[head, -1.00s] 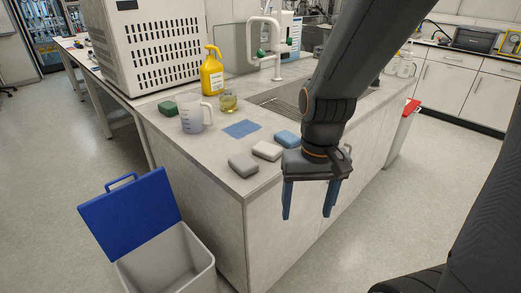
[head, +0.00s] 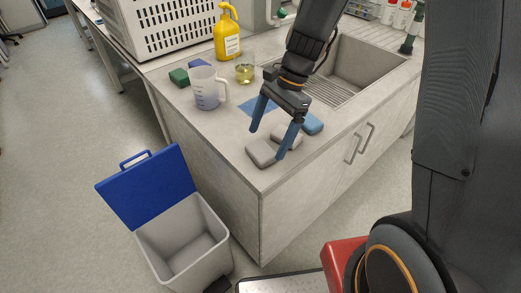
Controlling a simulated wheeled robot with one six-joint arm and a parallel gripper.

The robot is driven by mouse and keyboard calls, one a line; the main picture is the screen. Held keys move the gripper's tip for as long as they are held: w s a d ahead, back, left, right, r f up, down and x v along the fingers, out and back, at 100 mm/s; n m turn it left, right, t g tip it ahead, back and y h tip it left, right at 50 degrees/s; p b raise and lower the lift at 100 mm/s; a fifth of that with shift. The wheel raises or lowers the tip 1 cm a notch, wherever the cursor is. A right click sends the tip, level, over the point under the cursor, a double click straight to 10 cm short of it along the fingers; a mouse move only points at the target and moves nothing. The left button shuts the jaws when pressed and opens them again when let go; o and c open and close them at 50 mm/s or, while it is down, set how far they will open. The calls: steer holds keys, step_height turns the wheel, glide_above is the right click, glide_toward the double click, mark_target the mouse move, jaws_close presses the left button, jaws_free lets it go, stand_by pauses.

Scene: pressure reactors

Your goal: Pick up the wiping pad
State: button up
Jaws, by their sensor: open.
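Pad-like items lie on the grey counter; I cannot tell which one is the wiping pad. A grey block pad (head: 260,153) lies near the counter's front corner. A whitish pad (head: 290,142) is beside it, partly hidden by a finger, and a blue pad (head: 314,124) is further right. A flat blue cloth (head: 254,105) lies behind, partly covered by my gripper. A green pad (head: 179,77) sits at the back left. My gripper (head: 267,144) is open and empty, its blue fingers pointing down around the grey and whitish pads. Contact cannot be told.
A measuring jug (head: 206,91), a glass beaker (head: 245,70) with yellowish liquid and a yellow bottle (head: 227,35) stand behind left. The sink (head: 360,62) is at right. A bin with a raised blue lid (head: 148,186) stands on the floor in front.

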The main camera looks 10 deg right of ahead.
mark_target(262, 149)
steer(key=shift+p+x, duration=0.3)
steer(key=shift+x, duration=1.6)
steer(key=shift+a+r, duration=0.1)
steer(key=c, duration=1.1)
step_height(262, 149, up, 10)
steer(key=b, duration=0.1)
